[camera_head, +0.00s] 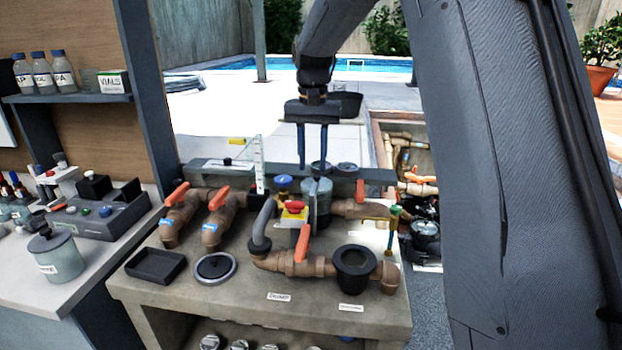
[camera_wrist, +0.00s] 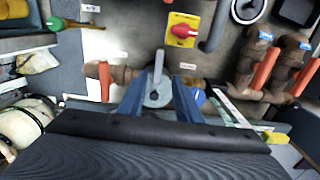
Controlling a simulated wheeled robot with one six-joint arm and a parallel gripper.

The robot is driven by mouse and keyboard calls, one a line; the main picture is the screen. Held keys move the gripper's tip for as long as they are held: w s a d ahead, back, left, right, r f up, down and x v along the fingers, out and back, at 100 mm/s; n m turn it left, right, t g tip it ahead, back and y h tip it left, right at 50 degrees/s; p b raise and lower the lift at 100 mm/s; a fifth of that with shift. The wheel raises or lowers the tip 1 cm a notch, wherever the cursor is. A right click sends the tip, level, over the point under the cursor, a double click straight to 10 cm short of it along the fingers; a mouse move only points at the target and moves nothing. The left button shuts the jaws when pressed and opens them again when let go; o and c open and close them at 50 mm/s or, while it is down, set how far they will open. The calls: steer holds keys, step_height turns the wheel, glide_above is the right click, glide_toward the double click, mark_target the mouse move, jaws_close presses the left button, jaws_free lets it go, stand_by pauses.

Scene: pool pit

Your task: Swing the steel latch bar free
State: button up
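In the wrist view a small grey steel bar (camera_wrist: 158,64), which looks like the latch bar, lies over the round grey top of a canister (camera_wrist: 157,93). My gripper (camera_wrist: 159,78) is open, with its two blue fingers on either side of the bar and canister top; I cannot tell whether they touch. In the head view my gripper (camera_head: 312,160) points down over the grey-blue canister (camera_head: 318,197) at the back of the bench. The bar is not clear in the head view.
A red knob on a yellow plate (camera_head: 294,207) stands just in front of the canister. Orange-handled brown pipes (camera_head: 291,262), a black cup (camera_head: 355,266), a black tray (camera_head: 155,265) and a round ring (camera_head: 215,268) crowd the bench. A low grey rail (camera_head: 375,175) runs behind.

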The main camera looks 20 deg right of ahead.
mark_target(314, 188)
step_height(314, 188, down, 7)
steer(key=shift+d+r+p, duration=0.1)
steer(key=shift+p, duration=0.85)
steer(key=shift+c, duration=0.4)
steer(key=shift+s, duration=0.1)
jaws_close()
